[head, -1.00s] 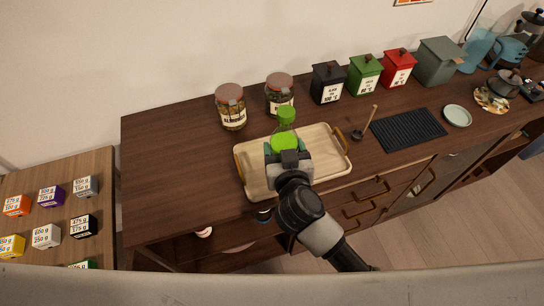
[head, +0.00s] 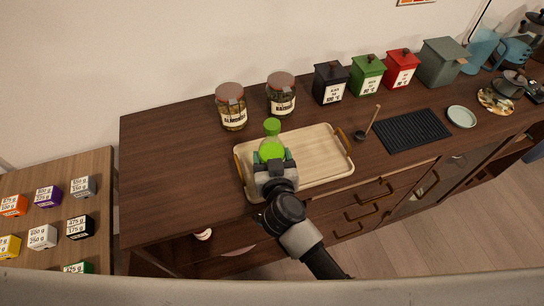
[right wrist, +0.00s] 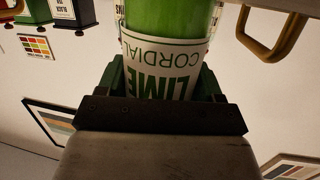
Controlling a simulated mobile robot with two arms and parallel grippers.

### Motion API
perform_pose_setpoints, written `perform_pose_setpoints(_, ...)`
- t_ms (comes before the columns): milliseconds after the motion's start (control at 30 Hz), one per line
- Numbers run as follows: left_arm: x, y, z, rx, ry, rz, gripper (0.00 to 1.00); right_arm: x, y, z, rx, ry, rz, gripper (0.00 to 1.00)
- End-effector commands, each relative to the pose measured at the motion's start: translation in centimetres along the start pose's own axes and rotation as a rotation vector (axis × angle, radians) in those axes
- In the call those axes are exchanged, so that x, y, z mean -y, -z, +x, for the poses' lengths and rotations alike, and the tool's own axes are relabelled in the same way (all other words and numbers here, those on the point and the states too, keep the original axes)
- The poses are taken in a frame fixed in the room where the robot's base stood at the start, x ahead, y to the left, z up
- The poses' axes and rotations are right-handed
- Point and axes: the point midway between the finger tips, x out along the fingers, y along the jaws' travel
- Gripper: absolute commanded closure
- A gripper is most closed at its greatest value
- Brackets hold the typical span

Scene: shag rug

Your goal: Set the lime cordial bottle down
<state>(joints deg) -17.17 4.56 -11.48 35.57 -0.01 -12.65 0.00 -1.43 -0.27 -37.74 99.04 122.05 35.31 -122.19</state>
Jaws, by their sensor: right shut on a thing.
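The lime cordial bottle (head: 271,143) is bright green with a green cap. My right gripper (head: 272,160) is shut on it and holds it upright over the left part of the wooden tray (head: 322,160). The gripper hides the bottle's lower part in the head view, so I cannot tell whether its base touches the tray. In the right wrist view the bottle (right wrist: 168,22) stands between the fingers of the gripper (right wrist: 165,88), its "LIME CORDIAL" label partly covered. My left gripper is not in view.
Two lidded jars (head: 232,108) (head: 281,97) stand behind the tray. Black, green and red tins (head: 328,84) (head: 366,77) (head: 401,70) line the back. A ladle (head: 367,127) and a black mat (head: 411,130) lie right of the tray. The tray's right part is bare.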

Motion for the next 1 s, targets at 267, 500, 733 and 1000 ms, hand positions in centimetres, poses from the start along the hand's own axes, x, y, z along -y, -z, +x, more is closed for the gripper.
perform_pose_setpoints(267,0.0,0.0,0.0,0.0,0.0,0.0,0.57,0.0,-0.1,0.0,0.0,0.0,-0.001,0.08)
perform_pose_setpoints(500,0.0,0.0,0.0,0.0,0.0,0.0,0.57,0.0,-0.1,0.0,0.0,0.0,0.0,0.08)
perform_pose_setpoints(733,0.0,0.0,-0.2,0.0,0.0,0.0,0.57,0.0,0.0,-2.9,0.003,0.002,-0.002,0.08)
perform_pose_setpoints(1000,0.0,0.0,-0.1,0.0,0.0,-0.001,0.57,0.0,0.0,-8.7,0.002,0.002,-0.002,0.08)
